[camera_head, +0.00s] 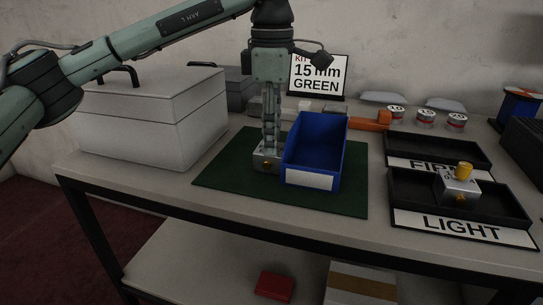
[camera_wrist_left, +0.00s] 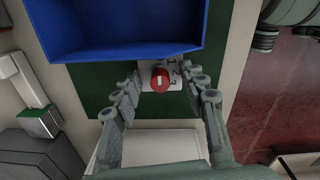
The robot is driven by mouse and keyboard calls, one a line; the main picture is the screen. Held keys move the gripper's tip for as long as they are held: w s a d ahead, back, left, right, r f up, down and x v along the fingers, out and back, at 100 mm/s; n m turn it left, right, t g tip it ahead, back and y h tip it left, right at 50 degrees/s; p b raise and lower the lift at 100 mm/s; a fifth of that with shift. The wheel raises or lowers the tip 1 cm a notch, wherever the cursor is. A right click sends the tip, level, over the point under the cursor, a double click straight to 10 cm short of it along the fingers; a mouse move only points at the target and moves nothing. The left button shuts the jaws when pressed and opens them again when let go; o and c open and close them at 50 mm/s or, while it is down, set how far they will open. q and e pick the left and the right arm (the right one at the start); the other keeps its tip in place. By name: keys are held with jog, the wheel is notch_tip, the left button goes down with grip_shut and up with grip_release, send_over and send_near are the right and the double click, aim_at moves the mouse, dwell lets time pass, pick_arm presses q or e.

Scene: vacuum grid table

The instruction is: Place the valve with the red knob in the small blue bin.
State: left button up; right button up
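The valve with the red knob (camera_wrist_left: 160,80) has a pale metal block and stands on the green mat beside the blue bin. In the head view its block (camera_head: 266,161) shows just left of the bin, with the knob hidden behind my fingers. The small blue bin (camera_head: 312,160) is empty where I can see inside; it also shows in the left wrist view (camera_wrist_left: 120,51). My left gripper (camera_head: 268,145) points down over the valve. In the wrist view its fingers (camera_wrist_left: 165,88) are spread, one on each side of the valve, without clear contact.
A valve with a yellow knob (camera_head: 463,171) sits in the black LIGHT tray (camera_head: 407,190). The FIRM-like labelled tray (camera_head: 398,146) behind it looks empty. A white lidded box (camera_head: 150,115) stands at left. A sign (camera_head: 318,76) stands behind the bin. The green mat's (camera_head: 225,172) left part is clear.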

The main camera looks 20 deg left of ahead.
pick_arm(q)
grip_shut()
jog(key=shift+r, duration=0.15)
dwell(0.4)
